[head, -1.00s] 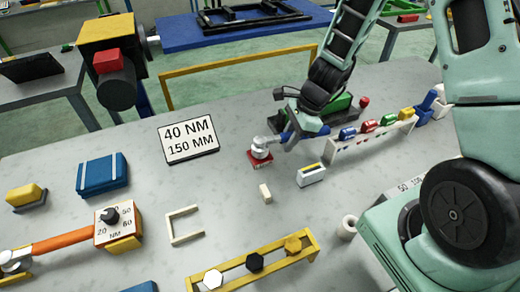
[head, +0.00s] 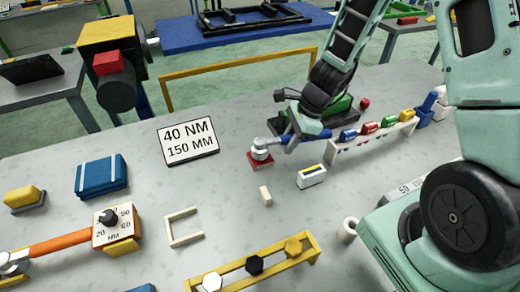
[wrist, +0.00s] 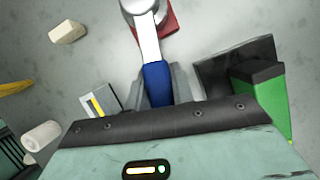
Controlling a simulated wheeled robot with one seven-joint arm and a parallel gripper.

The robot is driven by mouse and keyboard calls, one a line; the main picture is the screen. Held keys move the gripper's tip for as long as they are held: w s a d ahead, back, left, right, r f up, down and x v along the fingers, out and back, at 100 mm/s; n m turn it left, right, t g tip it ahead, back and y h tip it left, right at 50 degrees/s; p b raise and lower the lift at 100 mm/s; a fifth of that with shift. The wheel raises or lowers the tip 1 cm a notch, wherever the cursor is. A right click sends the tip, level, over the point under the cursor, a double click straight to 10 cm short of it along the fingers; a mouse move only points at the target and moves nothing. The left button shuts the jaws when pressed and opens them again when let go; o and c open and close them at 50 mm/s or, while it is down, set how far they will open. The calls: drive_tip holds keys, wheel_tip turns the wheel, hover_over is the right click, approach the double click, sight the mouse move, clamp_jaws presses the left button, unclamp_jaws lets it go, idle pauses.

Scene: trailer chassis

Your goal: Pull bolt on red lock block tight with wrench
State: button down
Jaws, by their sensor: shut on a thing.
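The red lock block (head: 260,164) sits on the grey table near its middle. The silver head of the blue-handled wrench (head: 262,150) is over the block, and it hides the bolt. In the wrist view, the wrench's silver shaft (wrist: 149,42) runs up to that head, above the red block (wrist: 171,20). My gripper (wrist: 157,80) is shut on the blue handle, with a grey finger on each side. In the head view my gripper (head: 303,128) is right of the block, partly hidden by its own body.
A rack of coloured pieces (head: 375,133) and a green-and-black object (head: 337,110) stand close to my gripper. A small white block (head: 265,195) and a white-yellow box (head: 311,176) are in front. A 40 NM 150 MM sign (head: 187,138) and an orange-handled dial tool (head: 116,227) are left.

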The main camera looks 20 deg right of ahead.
drive_tip(key=shift+w+r, duration=0.1)
drive_tip(key=shift+r+p, duration=2.8)
drive_tip(key=shift+r, duration=0.15)
